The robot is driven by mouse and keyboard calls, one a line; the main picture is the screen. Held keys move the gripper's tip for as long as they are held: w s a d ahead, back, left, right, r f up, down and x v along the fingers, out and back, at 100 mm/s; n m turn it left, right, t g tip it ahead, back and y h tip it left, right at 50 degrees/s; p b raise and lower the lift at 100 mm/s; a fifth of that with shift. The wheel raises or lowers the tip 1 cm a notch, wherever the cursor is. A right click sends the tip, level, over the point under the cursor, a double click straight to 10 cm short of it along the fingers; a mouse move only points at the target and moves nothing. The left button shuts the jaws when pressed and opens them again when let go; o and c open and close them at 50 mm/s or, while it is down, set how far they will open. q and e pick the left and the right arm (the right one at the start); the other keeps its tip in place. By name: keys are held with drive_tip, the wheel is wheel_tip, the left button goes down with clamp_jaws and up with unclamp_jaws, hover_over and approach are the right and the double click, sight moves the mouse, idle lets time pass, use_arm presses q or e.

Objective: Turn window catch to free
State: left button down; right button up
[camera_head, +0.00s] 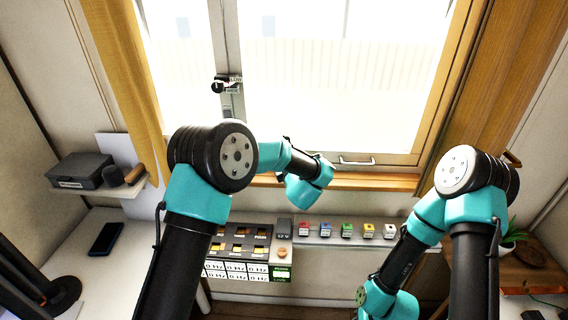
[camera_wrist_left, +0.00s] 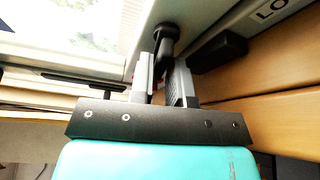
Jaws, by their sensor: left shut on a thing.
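In the left wrist view, the window catch (camera_wrist_left: 163,42) is a black handle on the pale window frame. My left gripper (camera_wrist_left: 160,75) is shut on it, with a grey finger on either side. A white label starting with "LO" (camera_wrist_left: 272,10) is on the frame to its right. In the head view, my left arm reaches to the lower window frame, and its teal wrist hides the gripper and this handle. My right arm is folded at the right; its gripper cannot be made out.
A dark fitting (camera_head: 226,85) sits on the window's upright bar, and a metal handle (camera_head: 356,161) on the lower frame. Below are a grey rail (camera_head: 340,240) with several coloured blocks and a labelled cubby unit (camera_head: 240,250). A shelf (camera_head: 130,187) holds a dark box (camera_head: 80,170).

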use_arm(q)
drive_tip(key=shift+r+m+t, duration=0.2)
drive_tip(key=shift+m+t, duration=0.2)
drive_tip(key=shift+m, duration=0.7)
drive_tip(key=c, duration=1.2)
unclamp_jaws()
drive_tip(key=shift+s, duration=0.1)
drive_tip(key=v, duration=1.7)
drive_tip(key=shift+d, duration=0.25)
drive_tip(key=shift+f, duration=0.1)
